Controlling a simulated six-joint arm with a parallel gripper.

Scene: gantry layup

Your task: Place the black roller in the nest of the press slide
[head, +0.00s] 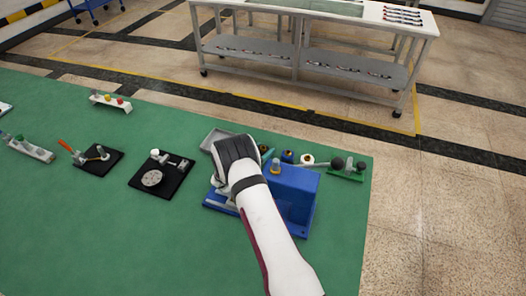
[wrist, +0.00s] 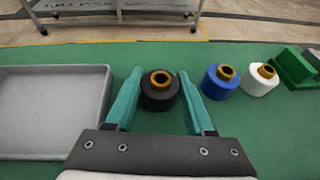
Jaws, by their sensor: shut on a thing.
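The black roller (wrist: 160,98), with a brass-coloured hub on top, stands upright between the teal fingers of my gripper (wrist: 160,80) in the wrist view. The fingers are shut on its two sides. I cannot tell whether its underside touches the green mat. In the head view my wrist and arm cover the roller; only a bit of teal finger shows beside the wrist. The blue press (head: 296,190) stands right of my arm, its base (head: 214,205) reaching out to the left. My arm hides much of the press, and I cannot make out the slide's nest.
A blue roller (wrist: 220,82) and a white roller (wrist: 260,80) stand to the right of the black one. A grey tray (wrist: 52,72) lies to the left. A green fixture (head: 345,174) with dark knobs sits near the mat's right edge. Black-based fixtures (head: 140,182) stand left.

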